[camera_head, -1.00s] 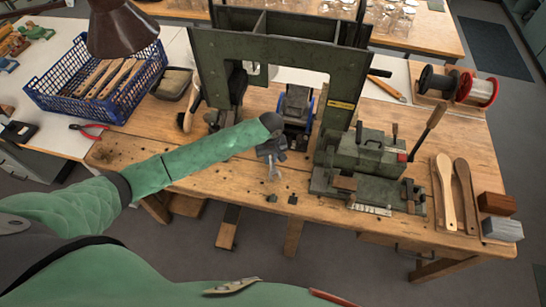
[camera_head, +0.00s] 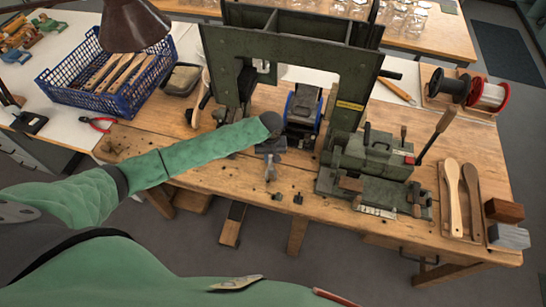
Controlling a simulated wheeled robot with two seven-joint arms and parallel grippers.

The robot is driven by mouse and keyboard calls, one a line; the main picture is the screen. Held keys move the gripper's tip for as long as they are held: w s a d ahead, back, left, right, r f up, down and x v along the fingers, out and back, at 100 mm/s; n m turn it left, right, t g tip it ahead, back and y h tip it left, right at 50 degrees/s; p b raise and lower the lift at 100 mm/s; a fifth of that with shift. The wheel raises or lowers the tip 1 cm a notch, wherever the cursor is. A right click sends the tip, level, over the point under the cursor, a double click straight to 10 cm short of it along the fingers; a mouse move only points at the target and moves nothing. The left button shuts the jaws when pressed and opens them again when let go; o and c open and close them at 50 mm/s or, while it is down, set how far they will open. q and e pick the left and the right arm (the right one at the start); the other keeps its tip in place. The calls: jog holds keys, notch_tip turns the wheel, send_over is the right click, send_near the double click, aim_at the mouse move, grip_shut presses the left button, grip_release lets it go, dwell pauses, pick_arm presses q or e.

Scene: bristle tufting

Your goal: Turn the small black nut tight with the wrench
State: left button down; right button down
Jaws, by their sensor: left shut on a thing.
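My left arm reaches in from the left over the wooden bench. Its gripper (camera_head: 270,150) is shut on a small grey wrench (camera_head: 271,172), whose open end points toward the bench's front edge. Two small dark pieces lie on the bench just in front of the wrench, a left one (camera_head: 276,195) and a right one (camera_head: 298,198). They are too small for me to tell whether either is the black nut. The wrench appears apart from both. My right gripper is not in view.
A green metal frame (camera_head: 222,78) stands behind the gripper, with a blue-sided device (camera_head: 303,106) in its opening. A green clamping machine (camera_head: 372,160) stands close on the right. A blue crate (camera_head: 105,85) is at the back left. The wooden bench (camera_head: 215,178) is mostly clear left of the wrench.

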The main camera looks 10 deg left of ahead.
pick_arm(q)
jog(key=shift+a, duration=0.25)
jog(key=shift+s+a+m, duration=0.2)
jog(key=shift+a+m, duration=0.5)
jog(key=shift+m, duration=0.1)
jog(key=shift+a+m, duration=0.6)
jog(key=shift+a, duration=0.05)
jog(key=shift+a+m, duration=0.6)
jog(key=shift+a, duration=0.25)
jog(key=shift+a+m, duration=0.6)
